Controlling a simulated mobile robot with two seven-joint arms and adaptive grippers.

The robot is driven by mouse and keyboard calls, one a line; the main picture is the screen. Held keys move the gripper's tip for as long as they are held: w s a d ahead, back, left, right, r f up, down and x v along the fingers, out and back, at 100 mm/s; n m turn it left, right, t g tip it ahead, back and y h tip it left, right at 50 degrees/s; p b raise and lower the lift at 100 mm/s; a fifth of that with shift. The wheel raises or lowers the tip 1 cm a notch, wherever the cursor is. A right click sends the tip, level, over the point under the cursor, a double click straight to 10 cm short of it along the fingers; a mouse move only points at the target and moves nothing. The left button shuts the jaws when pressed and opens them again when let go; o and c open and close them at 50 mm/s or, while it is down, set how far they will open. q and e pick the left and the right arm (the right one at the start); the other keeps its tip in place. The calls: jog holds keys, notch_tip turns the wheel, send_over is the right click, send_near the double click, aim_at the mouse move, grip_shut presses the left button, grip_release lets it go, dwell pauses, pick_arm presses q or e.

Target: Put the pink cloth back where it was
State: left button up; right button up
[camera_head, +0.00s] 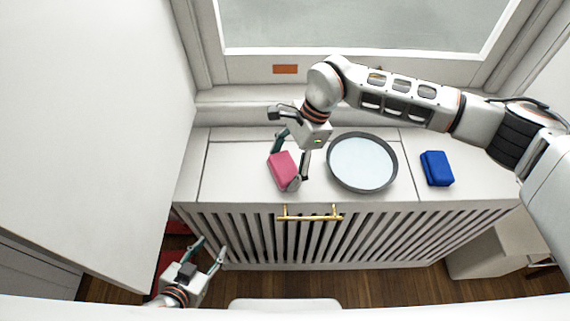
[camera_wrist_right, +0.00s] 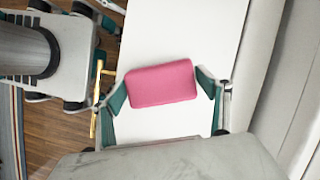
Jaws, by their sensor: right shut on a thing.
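The pink cloth (camera_head: 283,170) is a folded block held at the left part of the white cabinet top (camera_head: 235,180). In the right wrist view the pink cloth (camera_wrist_right: 160,82) sits between the teal fingers. My right gripper (camera_head: 291,166) is shut on it from two sides; I cannot tell whether the cloth touches the top. A blue cloth (camera_head: 437,168) lies at the right of the top. A round tray (camera_head: 362,162) with a dark rim and pale face lies between them. My left gripper (camera_head: 211,249) is open and empty, low in front of the cabinet's left side.
The slatted cabinet front has a gold handle (camera_head: 309,213). A window with a white sill stands behind, with an orange-brown plate (camera_head: 285,69) below the glass. A white panel (camera_head: 90,120) borders the left. The top's far left is clear.

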jog(key=o, duration=0.9)
jog(key=shift+o, duration=0.2)
jog(key=shift+w+d+r, duration=0.1)
jog(key=shift+r, duration=0.25)
jog(key=v, duration=1.1)
jog(key=shift+r, duration=0.2)
